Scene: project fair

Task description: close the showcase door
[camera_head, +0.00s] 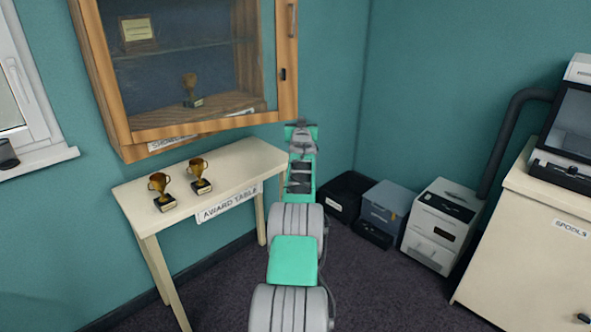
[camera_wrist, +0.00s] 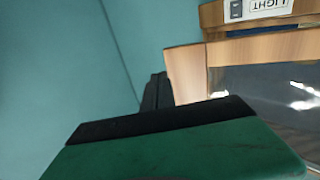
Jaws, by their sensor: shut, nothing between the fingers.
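The showcase (camera_head: 124,150) is a wooden wall cabinet in the upper left of the head view. Its glazed wooden door (camera_head: 287,62) stands partly open, its right edge swung out from the cabinet; teal wall shows through the glass near that edge. A handle (camera_head: 291,19) is high on the right stile. My gripper (camera_head: 301,125) is shut and empty, just below and right of the door's lower right corner. In the wrist view my dark fingers (camera_wrist: 156,92) appear beside the door's wooden frame (camera_wrist: 186,72); I cannot tell if they touch.
The award table (camera_head: 262,154) with two trophies (camera_head: 160,186) (camera_head: 200,177) stands below the showcase, left of my arm. Another trophy (camera_head: 191,88) and a plaque (camera_head: 137,29) are inside. Boxes (camera_head: 382,208) and a printer-like machine (camera_head: 440,222) sit on the floor right.

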